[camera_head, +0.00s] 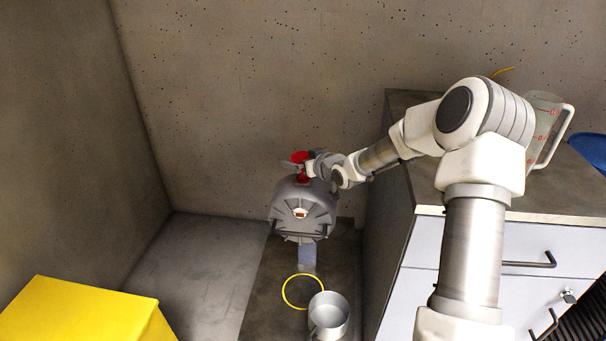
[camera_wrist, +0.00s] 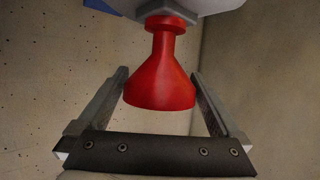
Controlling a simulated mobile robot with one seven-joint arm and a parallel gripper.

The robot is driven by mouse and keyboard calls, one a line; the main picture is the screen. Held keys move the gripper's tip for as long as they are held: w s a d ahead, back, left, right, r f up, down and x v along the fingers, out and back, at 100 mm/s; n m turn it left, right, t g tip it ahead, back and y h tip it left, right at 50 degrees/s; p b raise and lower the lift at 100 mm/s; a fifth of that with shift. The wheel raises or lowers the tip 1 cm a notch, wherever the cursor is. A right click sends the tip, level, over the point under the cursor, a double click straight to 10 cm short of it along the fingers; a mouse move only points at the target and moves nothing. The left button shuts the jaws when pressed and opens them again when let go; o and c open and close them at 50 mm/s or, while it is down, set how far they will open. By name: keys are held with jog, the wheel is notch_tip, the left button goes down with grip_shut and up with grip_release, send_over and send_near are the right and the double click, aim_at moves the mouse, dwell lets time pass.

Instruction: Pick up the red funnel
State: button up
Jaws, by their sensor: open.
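The red funnel (camera_head: 300,157) sits on top of the grey rounded machine (camera_head: 304,207) near the back wall. In the wrist view the red funnel (camera_wrist: 161,79) hangs in the picture with its wide end toward my gripper and its narrow end at the pale machine body. My gripper (camera_head: 296,166) is at the funnel in the head view. In the wrist view my gripper (camera_wrist: 160,88) is open, with one finger on each side of the funnel. Gaps show between the funnel and both fingers. Part of the funnel is hidden by my gripper in the head view.
A grey cabinet with drawers (camera_head: 480,243) stands to the right, bearing a clear measuring jug (camera_head: 545,125) and a blue item (camera_head: 589,150). A metal pot (camera_head: 328,316) and a yellow ring (camera_head: 302,277) lie below the machine. A yellow box (camera_head: 85,312) is at lower left.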

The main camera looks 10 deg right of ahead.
jog(key=shift+x, duration=1.2)
jog(key=c, duration=1.4)
jog(key=shift+r+p, duration=0.95)
jog(key=shift+r, duration=1.35)
jog(key=s+d+r+p, duration=0.3)
jog(key=d+r+p, duration=0.3)
jog(key=d, duration=0.5)
jog(key=shift+s+r+p, duration=0.25)
jog(key=shift+s+p, duration=0.05)
